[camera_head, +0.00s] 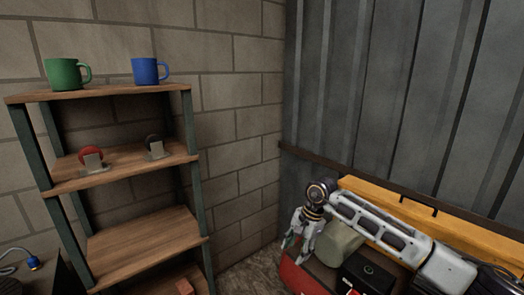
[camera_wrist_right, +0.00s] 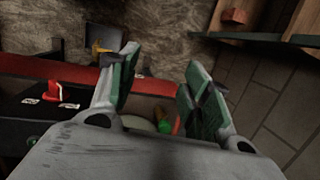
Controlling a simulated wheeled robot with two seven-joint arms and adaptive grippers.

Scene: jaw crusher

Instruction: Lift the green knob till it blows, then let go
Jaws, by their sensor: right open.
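A small bright green piece, likely the green knob (camera_wrist_right: 165,126), shows low between my fingers in the right wrist view, partly hidden by the gripper body. I cannot make out its full shape, and I cannot pick it out in the head view. My right gripper (camera_head: 301,237) hangs fingers down at the left end of the red machine, beside a pale rounded tank. In the wrist view the right gripper (camera_wrist_right: 160,68) has its green-padded fingers apart with nothing between the tips. My left gripper is not in view.
A wooden shelf unit (camera_head: 142,245) at the left holds a green mug (camera_head: 63,74), a blue mug (camera_head: 146,71) and two bracketed round parts. A black box (camera_head: 369,270) and a yellow beam (camera_head: 432,217) lie near my right arm. A red part (camera_wrist_right: 58,92) shows in the wrist view.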

